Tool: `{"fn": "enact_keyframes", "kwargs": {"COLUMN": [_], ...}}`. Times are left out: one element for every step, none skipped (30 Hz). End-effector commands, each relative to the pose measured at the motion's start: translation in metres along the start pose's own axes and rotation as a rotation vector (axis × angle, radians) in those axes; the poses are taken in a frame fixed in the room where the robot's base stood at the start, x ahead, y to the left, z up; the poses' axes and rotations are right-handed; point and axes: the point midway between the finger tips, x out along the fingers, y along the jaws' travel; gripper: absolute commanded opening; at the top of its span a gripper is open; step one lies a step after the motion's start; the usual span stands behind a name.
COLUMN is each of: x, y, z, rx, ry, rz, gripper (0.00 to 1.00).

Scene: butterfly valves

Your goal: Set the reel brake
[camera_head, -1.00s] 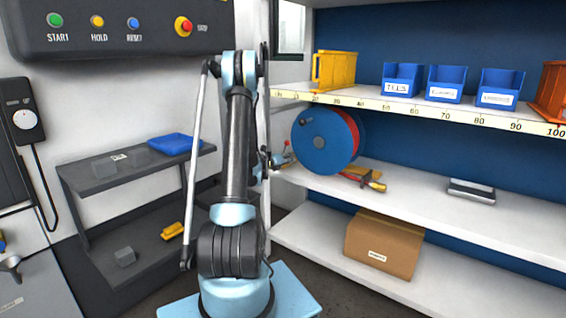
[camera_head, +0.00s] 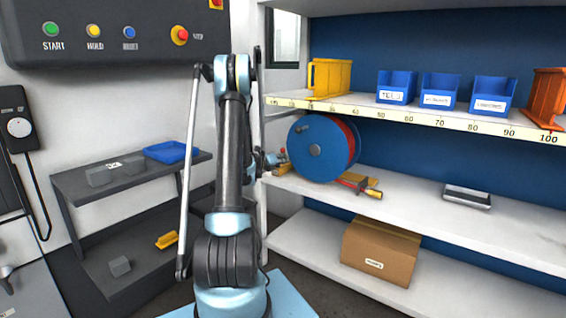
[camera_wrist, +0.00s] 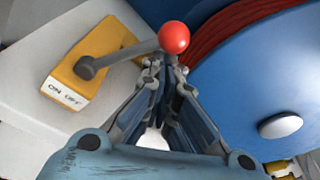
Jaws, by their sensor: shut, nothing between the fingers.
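The blue reel (camera_head: 320,148) with red hose stands on the middle shelf in the head view. In the wrist view its blue disc (camera_wrist: 265,85) fills the right side, with the red hose (camera_wrist: 235,28) behind it. The brake is a yellow block (camera_wrist: 88,62) marked ON and OFF, with a grey lever (camera_wrist: 115,58) ending in a red ball knob (camera_wrist: 174,37). The lever points right, away from the labels. My gripper (camera_wrist: 165,72) is shut and empty, its tips just below the red knob; I cannot tell whether they touch it. My arm hides most of the brake in the head view.
A red and yellow tool (camera_head: 362,187) lies right of the reel on the shelf. A cardboard box (camera_head: 380,250) sits below. The shelf's right part is mostly free.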

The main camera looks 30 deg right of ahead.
Motion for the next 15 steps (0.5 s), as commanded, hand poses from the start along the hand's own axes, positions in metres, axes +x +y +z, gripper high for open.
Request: {"fn": "enact_keyframes", "kwargs": {"x": [0.0,0.0,0.0,0.0,-0.001,-0.001,-0.001,-0.001,-0.001,-0.002,-0.002,-0.002,-0.003,-0.003,-0.003], "y": [0.0,0.0,0.0,0.001,0.001,0.001,0.001,0.001,0.002,0.002,0.003,0.003,0.004,0.004,0.005], "z": [0.001,0.001,0.001,0.002,0.003,0.004,0.004,0.005,0.006,0.008,0.009,0.011,0.012,0.013,0.016], "rx": [0.0,0.0,0.0,0.0,0.0,0.0,0.0,0.0,0.0,0.0,0.0,0.0,0.0,0.0,0.0], "ry": [0.0,0.0,0.0,0.0,0.0,0.0,0.0,0.0,0.0,0.0,0.0,-0.001,-0.001,-0.001,-0.001], "rz": [0.0,0.0,0.0,0.0,0.0,0.0,0.0,0.0,0.0,0.0,0.0,0.001,0.001,0.001,0.001], "gripper": [0.0,0.0,0.0,0.0,0.0,0.0,0.0,0.0,0.0,0.0,0.0,0.0,0.0,0.0,0.0]}}
